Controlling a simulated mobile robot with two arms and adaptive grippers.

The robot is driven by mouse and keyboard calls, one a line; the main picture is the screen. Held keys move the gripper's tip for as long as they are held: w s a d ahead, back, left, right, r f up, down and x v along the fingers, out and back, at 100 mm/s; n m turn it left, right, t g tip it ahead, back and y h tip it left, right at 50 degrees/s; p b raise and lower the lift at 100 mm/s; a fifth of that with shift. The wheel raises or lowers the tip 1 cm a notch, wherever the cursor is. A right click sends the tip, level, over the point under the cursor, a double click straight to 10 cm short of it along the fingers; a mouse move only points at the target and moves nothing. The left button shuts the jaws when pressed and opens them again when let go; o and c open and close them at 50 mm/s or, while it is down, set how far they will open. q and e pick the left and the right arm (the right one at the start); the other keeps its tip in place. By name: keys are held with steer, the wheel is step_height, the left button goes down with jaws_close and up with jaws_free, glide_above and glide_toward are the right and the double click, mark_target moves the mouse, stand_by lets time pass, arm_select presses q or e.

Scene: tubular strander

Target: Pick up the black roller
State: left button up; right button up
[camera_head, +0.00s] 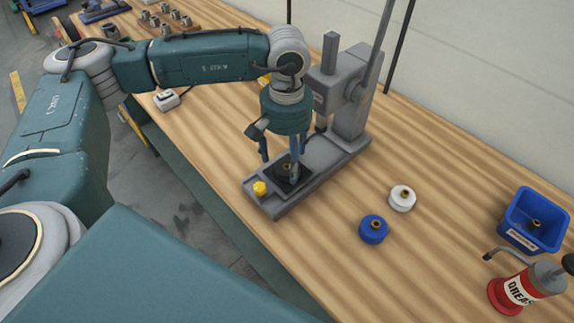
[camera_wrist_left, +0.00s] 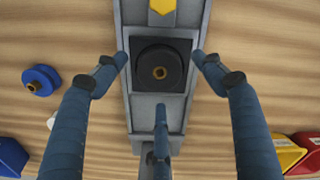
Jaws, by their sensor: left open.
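The black roller (camera_wrist_left: 159,68) is a round black disc with a brass centre, lying flat in a dark square seat on the grey press base (camera_wrist_left: 116,105). In the head view the black roller (camera_head: 287,168) is partly hidden behind my gripper's fingers. My left gripper (camera_wrist_left: 159,95) points down over the roller, with its fingers spread around it and not touching it as far as I can see. In the head view the left gripper (camera_head: 281,165) is over the press base (camera_head: 330,155). My right gripper is not in view.
A blue roller (camera_head: 373,229) and a white roller (camera_head: 402,198) stand on the wooden table right of the press. A blue bin (camera_head: 535,220) and a red grease can (camera_head: 515,292) are farther right. The grey press column (camera_head: 347,100) rises close behind my gripper. A yellow knob (camera_head: 260,188) sits at the base's front.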

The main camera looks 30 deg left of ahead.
arm_select(q)
steer(key=shift+f, duration=1.15)
steer(key=shift+r, duration=0.1)
jaws_close()
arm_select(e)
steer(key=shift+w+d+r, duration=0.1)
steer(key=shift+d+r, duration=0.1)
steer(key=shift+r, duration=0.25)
